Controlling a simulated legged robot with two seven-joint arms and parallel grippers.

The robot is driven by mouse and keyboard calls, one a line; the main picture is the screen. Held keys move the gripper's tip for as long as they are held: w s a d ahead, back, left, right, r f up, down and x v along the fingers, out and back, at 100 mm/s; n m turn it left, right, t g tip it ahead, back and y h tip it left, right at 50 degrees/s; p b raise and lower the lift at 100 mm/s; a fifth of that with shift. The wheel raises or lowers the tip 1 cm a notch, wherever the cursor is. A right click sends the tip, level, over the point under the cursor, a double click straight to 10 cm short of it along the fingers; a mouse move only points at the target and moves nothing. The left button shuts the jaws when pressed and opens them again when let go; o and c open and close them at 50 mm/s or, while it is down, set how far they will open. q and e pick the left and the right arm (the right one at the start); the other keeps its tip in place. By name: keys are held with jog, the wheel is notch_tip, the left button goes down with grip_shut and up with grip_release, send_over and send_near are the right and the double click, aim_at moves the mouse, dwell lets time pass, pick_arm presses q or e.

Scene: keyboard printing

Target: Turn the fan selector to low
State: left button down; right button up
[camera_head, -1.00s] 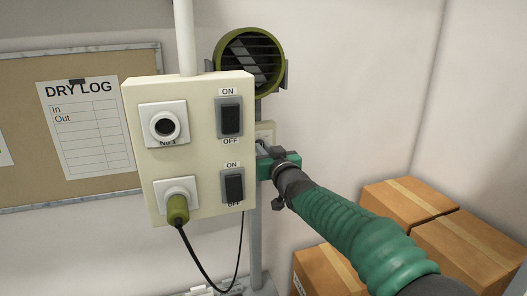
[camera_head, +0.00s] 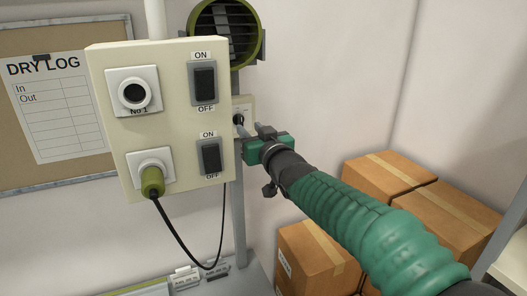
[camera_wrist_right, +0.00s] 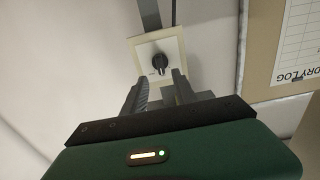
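The fan selector (camera_wrist_right: 159,63) is a black knob on a pale square plate (camera_wrist_right: 172,44) in the right wrist view. In the head view the selector (camera_head: 239,119) shows small beside the right edge of the switch box, partly hidden. My right gripper (camera_wrist_right: 162,82) has its two fingers apart, one on each side below the knob, with nothing between them. In the head view the right gripper (camera_head: 252,128) is just in front of the plate. I cannot tell whether a finger touches the knob. The fan (camera_head: 226,32) is a round olive vent above. My left gripper is not in view.
The cream switch box (camera_head: 172,72) with two black switches (camera_head: 204,83) and a plugged-in olive plug (camera_head: 153,181) stands close left of my right gripper. A black cable (camera_head: 180,240) hangs below. Cardboard boxes (camera_head: 388,176) stand at the right. A notice board (camera_head: 60,110) hangs at the left.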

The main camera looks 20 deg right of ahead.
jog(key=s, duration=1.1)
jog(key=shift+d, duration=0.15)
jog(key=shift+r, duration=0.1)
jog(key=s+f+m+g+h+b, duration=0.1)
jog(key=s+f+g+b, duration=0.25)
jog(key=f, duration=1.25)
jog(key=s+f+g+b, duration=0.2)
jog(key=s+f+g, duration=0.15)
jog(key=f, duration=1.25)
jog(key=s+a+f+g+b, duration=0.1)
jog(key=s+f+g+b, duration=0.1)
jog(key=s+f+g, duration=0.2)
jog(key=s+a+f+g+b, duration=0.1)
jog(key=s+f+g, duration=0.3)
jog(key=s+f, duration=0.7)
notch_tip(320, 180, down, 4)
jog(key=shift+a+f+n+b, duration=0.1)
jog(key=shift+a+n+b, duration=0.2)
jog(key=shift+b, duration=0.1)
